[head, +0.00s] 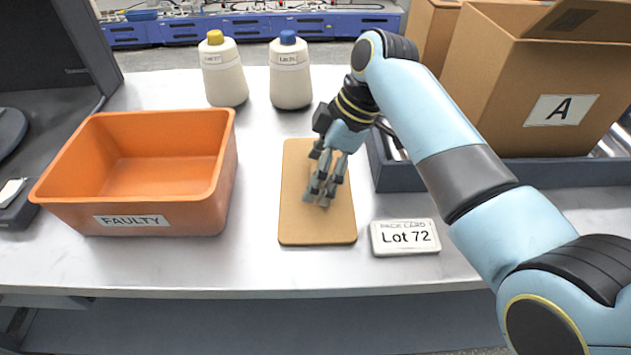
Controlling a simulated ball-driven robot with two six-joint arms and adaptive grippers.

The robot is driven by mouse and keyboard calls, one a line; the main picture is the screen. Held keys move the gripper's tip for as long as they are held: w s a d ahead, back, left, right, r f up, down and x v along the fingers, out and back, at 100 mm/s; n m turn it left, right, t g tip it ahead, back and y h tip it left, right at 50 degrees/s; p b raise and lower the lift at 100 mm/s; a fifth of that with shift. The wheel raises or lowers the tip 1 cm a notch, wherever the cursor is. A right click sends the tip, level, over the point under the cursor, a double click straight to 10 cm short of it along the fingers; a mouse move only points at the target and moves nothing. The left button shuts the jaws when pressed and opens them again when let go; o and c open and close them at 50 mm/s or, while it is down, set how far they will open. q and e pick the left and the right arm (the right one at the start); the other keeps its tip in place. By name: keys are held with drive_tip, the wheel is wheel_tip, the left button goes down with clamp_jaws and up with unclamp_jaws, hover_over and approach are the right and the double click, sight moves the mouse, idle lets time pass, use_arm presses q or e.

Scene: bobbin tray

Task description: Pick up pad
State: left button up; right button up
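The pad is probably the flat tan rectangular board (317,228) lying on the grey table, in the middle of the head view. My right gripper (317,200) points down over the middle of this board, with its fingertips close together at or just above the surface. I cannot tell whether the fingertips touch it, or whether the fingers are fully shut. The gripper covers part of the board's middle and upper right. My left gripper is not in view.
An orange FAULTY bin (150,199) stands left. A Lot 72 card (405,238) lies right of the board. A dark tray (420,181) and cardboard box A (500,95) are at right.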

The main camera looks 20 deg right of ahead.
drive_tip(key=shift+f, duration=0.1)
drive_tip(key=c, duration=1.1)
drive_tip(key=shift+o, duration=0.2)
